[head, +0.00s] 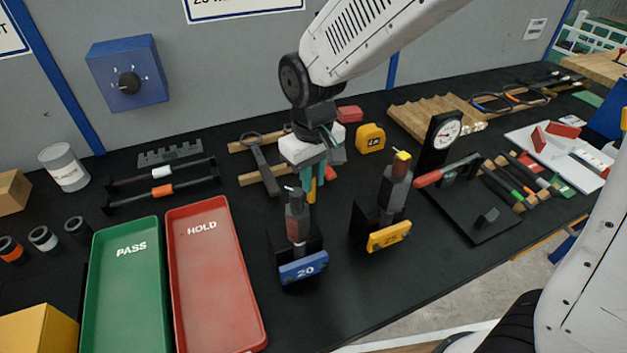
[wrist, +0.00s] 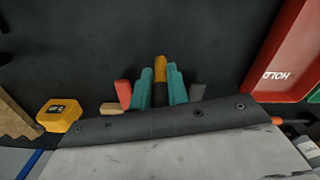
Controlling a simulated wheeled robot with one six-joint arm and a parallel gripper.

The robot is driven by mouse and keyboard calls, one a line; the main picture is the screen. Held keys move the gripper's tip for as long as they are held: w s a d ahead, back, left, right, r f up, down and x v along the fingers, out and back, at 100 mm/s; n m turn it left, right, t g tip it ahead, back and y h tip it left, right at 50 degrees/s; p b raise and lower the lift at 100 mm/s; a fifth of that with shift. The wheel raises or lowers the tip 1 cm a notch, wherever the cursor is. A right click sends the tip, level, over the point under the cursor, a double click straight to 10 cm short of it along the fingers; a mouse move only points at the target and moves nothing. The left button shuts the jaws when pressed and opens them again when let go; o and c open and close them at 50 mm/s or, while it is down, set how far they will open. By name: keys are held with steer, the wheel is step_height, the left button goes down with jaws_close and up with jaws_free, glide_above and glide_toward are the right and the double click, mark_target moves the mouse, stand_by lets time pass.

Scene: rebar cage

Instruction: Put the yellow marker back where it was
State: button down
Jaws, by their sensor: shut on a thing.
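The yellow marker (wrist: 161,66) has a yellow end and a dark body, and stands between the teal fingers of my gripper (wrist: 160,88) in the wrist view. In the head view my gripper (head: 312,186) points down above the bench, shut on the marker (head: 312,189), of which only a narrow yellow strip shows. The gripper is just behind and above the blue stand labelled 20 (head: 303,268). Several markers or similar coloured sticks (head: 515,180) lie on a wooden rack at the right; I cannot tell which slot is empty.
A yellow-fronted stand (head: 389,236) holds an upright tool with a yellow top. A dial gauge (head: 447,130) and red-handled clamp stand to its right. Green PASS (head: 125,290) and red HOLD (head: 212,285) trays lie left. A yellow tape measure (head: 371,138) lies behind.

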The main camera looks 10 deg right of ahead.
steer(key=shift+f, duration=0.65)
steer(key=shift+f, duration=0.1)
steer(key=c, duration=1.4)
jaws_free()
steer(key=shift+o, duration=0.2)
step_height(320, 180, up, 12)
steer(key=shift+r, duration=0.15)
steer(key=shift+d, duration=0.1)
